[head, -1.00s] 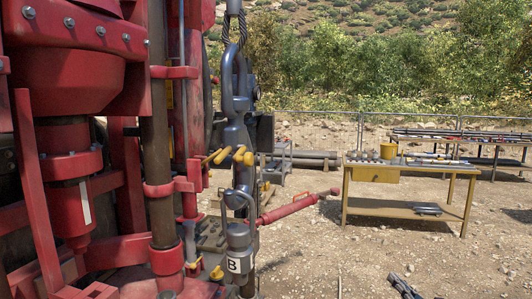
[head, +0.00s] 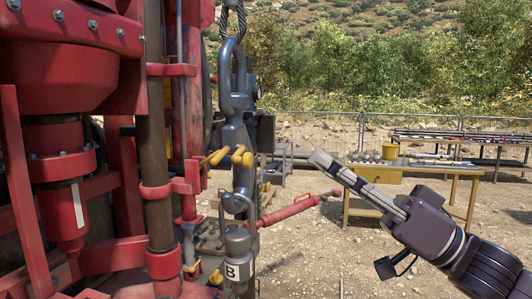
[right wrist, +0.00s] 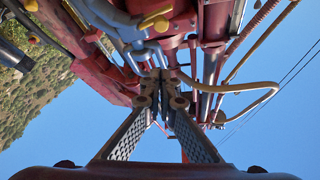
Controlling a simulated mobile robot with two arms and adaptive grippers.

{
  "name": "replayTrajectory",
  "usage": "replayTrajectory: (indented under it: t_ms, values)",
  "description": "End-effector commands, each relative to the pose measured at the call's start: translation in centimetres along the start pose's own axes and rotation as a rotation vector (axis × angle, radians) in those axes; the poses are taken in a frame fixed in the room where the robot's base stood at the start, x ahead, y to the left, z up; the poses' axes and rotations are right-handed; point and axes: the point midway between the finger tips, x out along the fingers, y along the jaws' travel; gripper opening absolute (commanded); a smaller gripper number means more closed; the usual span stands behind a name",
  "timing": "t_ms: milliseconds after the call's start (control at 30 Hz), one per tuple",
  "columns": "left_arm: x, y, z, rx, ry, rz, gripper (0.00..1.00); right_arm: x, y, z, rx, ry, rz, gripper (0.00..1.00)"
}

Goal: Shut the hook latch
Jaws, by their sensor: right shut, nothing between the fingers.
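A dark blue-grey hook (head: 237,132) hangs from a wire rope at the centre-left of the head view. Yellow handles (head: 241,156) stick out from its lower part. I cannot make out whether its latch is open or closed. A curved bail below it joins a grey cylinder marked B (head: 238,243). My right gripper (head: 320,160) is shut and empty, right of the hook and apart from it in the picture, pointing up and left. In the right wrist view its closed fingertips (right wrist: 163,76) show in front of blue-grey metal (right wrist: 128,32) and a yellow handle (right wrist: 155,18). My left gripper is out of view.
Red rig machinery (head: 70,110) with a brown vertical pipe (head: 154,120) fills the left. A yellow table (head: 368,175) with items on it stands behind my right arm. A red cylinder (head: 300,208) points out from behind the hook. Open gravel ground lies at the lower middle.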

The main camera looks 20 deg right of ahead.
Motion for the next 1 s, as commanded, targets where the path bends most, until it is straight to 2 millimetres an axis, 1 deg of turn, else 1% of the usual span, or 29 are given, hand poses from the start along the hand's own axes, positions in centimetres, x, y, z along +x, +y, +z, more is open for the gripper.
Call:
replayTrajectory:
  t_ms: [167, 367, 767, 1000]
  values:
    - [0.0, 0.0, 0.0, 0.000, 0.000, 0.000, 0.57, 0.0, 0.1, -0.1, -0.002, 0.001, 0.002, 0.00]
    - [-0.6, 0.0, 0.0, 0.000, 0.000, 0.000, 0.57, 0.5, 0.1, -0.3, -0.003, 0.005, 0.002, 0.00]
    - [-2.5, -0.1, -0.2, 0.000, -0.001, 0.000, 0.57, 2.7, 0.0, -0.4, -0.002, 0.004, 0.001, 0.00]
    - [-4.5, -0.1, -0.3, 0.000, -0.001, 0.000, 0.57, 4.6, 0.1, -0.6, -0.002, 0.006, 0.003, 0.00]
